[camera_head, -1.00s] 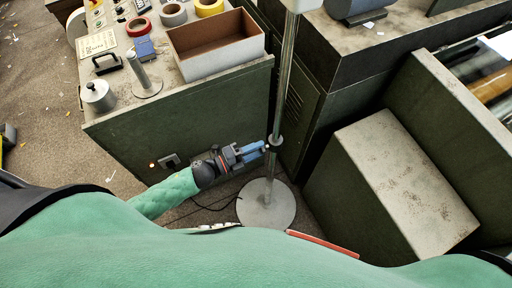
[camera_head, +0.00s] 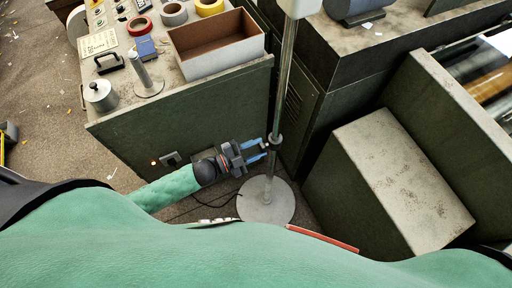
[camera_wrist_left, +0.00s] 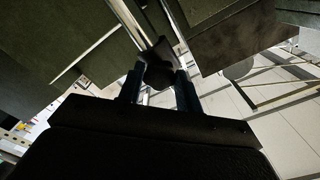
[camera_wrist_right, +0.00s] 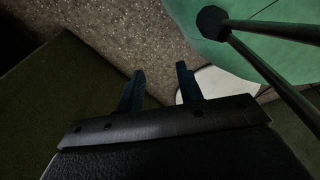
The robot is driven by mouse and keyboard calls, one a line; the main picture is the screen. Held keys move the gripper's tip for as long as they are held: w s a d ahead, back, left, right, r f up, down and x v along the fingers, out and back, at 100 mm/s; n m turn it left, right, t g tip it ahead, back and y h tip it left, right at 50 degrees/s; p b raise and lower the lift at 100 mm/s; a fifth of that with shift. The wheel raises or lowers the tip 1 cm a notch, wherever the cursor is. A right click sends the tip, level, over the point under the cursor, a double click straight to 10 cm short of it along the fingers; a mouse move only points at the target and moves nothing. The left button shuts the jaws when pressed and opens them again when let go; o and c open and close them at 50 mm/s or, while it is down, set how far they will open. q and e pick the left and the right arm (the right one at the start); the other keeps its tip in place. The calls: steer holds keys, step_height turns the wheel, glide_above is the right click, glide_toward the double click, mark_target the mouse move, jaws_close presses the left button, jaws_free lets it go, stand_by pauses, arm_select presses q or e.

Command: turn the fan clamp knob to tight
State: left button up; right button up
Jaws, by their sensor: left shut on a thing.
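The fan's grey pole (camera_head: 284,85) rises from a round pale base (camera_head: 266,200) on the floor. A clamp collar (camera_head: 275,140) sits low on the pole, with its small knob (camera_head: 266,146) on the side facing my left gripper. My left gripper (camera_head: 262,150) reaches in from the left, with blue fingers on either side of the knob. In the left wrist view the dark knob (camera_wrist_left: 158,72) is between the fingertips, which are shut on it. The fingers partly hide it. My right gripper (camera_wrist_right: 160,75) is open and empty in the right wrist view.
A dark green cabinet (camera_head: 190,110) stands behind my left gripper, carrying an open box (camera_head: 222,62), tape rolls and a metal pot (camera_head: 100,95). Green machine housings (camera_head: 390,180) stand close on the right. A cable lies on the floor by the fan base.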

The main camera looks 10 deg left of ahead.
arm_select(q)
steer(key=shift+f, duration=0.1)
arm_select(e)
steer(key=shift+w+a, duration=0.15)
steer(key=shift+a, duration=0.15)
arm_select(q)
steer(key=o, duration=0.9)
steer(key=shift+o, duration=0.5)
steer(key=shift+a, duration=0.1)
steer(key=b+v, duration=0.3)
steer(key=v, duration=0.4)
steer(key=shift+s+a+b, duration=0.2)
steer(key=shift+a+b, duration=0.05)
steer(key=shift+b, duration=0.1)
arm_select(e)
steer(key=w+a+r, duration=0.1)
steer(key=w+r, duration=0.1)
steer(key=w, duration=0.5)
steer(key=shift+w+a+r, duration=0.2)
steer(key=shift+a+r, duration=0.05)
steer(key=shift+r, duration=0.15)
steer(key=shift+d, duration=0.1)
